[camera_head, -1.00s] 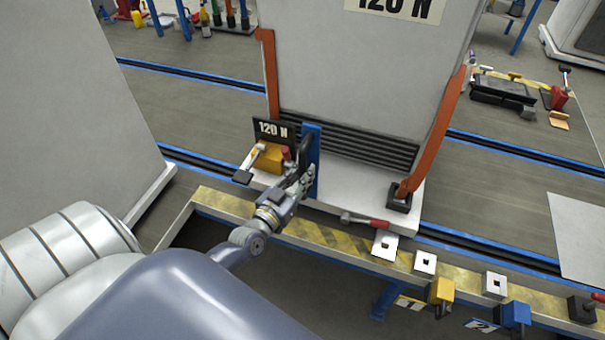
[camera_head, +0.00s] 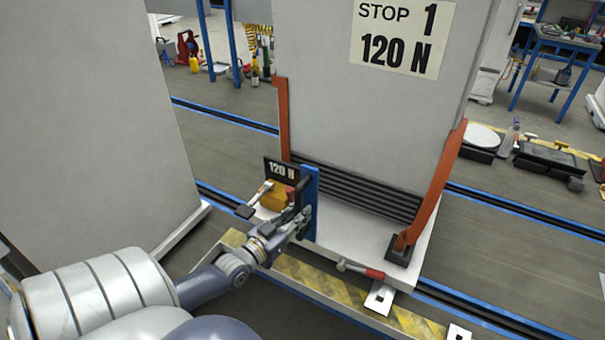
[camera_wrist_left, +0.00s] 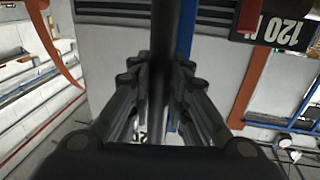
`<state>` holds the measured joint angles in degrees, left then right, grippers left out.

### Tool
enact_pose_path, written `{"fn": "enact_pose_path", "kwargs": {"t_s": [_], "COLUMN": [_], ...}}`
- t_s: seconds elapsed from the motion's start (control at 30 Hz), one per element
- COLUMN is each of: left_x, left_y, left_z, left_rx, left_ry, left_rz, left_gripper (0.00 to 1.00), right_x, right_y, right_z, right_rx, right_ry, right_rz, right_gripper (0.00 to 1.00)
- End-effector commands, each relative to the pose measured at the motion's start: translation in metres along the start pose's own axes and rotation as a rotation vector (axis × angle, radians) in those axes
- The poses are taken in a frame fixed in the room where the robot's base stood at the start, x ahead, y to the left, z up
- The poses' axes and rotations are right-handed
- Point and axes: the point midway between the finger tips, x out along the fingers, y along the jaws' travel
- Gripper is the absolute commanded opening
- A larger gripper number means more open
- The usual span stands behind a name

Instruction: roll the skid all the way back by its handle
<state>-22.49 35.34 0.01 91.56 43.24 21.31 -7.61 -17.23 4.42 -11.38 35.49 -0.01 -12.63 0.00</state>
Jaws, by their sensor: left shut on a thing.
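The skid (camera_head: 372,243) is a white base carrying a tall grey cabinet (camera_head: 375,110) with a "STOP 1 120 N" sign. Its handle is a dark bar held by a blue upright (camera_head: 310,205) at the skid's near left; the bar (camera_wrist_left: 163,60) also runs vertically in the left wrist view. My left gripper (camera_head: 303,222) is shut on this bar, with fingers on both sides of it. The fingers partly hide the bar. My right gripper is in neither view.
A black-and-yellow striped ledge (camera_head: 335,296) runs along the near side of the skid. A red-handled tool (camera_head: 362,270) lies at the skid's front edge. Blue-edged floor rails (camera_head: 500,208) run past the skid. Another grey cabinet (camera_head: 95,110) stands at left.

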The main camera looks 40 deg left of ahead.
Motion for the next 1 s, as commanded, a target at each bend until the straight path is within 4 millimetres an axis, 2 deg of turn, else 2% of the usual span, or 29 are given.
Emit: {"fn": "enact_pose_path", "kwargs": {"t_s": [0.03, 0.1, 0.53, 0.67, 1.0], "left_x": [0.0, 0.0, -0.006, -0.021, -0.085], "left_y": [-0.007, -0.006, -0.003, -0.003, -0.004], "left_z": [-0.001, -0.001, 0.001, 0.001, 0.002], "left_rx": [0.003, 0.003, 0.0, -0.001, 0.0], "left_ry": [0.002, 0.002, 0.0, -0.001, -0.003], "left_rz": [-0.011, -0.011, -0.005, -0.006, -0.008], "left_gripper": [0.24, 0.38, 0.38, 0.38, 0.38], "right_x": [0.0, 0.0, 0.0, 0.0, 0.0], "right_y": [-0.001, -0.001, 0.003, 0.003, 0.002], "right_z": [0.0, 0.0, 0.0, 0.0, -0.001], "right_rx": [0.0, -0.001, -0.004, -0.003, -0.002], "right_ry": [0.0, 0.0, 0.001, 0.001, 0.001], "right_rz": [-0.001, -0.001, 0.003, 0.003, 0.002], "right_gripper": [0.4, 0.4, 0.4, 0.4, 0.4]}}
